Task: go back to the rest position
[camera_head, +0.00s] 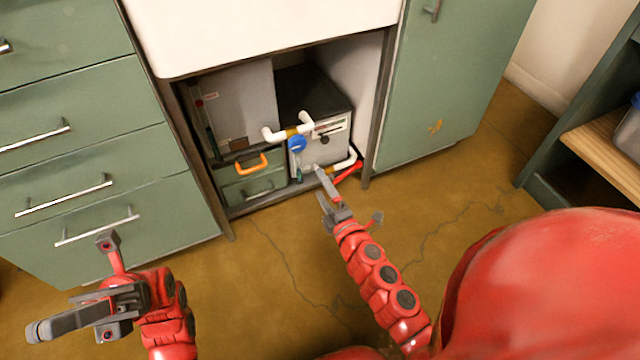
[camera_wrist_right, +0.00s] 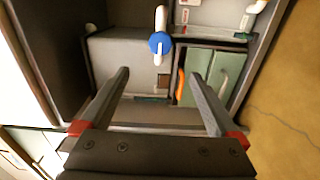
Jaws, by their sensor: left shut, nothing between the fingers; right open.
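My left gripper (camera_head: 40,330) is at the lower left of the head view, shut and empty, in front of the green drawers. My right gripper (camera_head: 322,186) is in front of the open compartment under the white sink, near its lower right part. In the right wrist view the right gripper (camera_wrist_right: 158,76) has its two fingers spread, with nothing held between them. A blue round knob (camera_head: 297,144) on white piping (camera_head: 275,133) is inside the compartment; the knob also shows in the wrist view (camera_wrist_right: 160,43), beyond the fingers.
A green case with an orange handle (camera_head: 252,166) and a grey box (camera_head: 318,105) are in the compartment. Green drawers (camera_head: 75,160) stand left, a green cabinet door (camera_head: 445,90) right. A shelf (camera_head: 597,140) is at far right. The cracked ochre floor (camera_head: 275,260) between my arms is clear.

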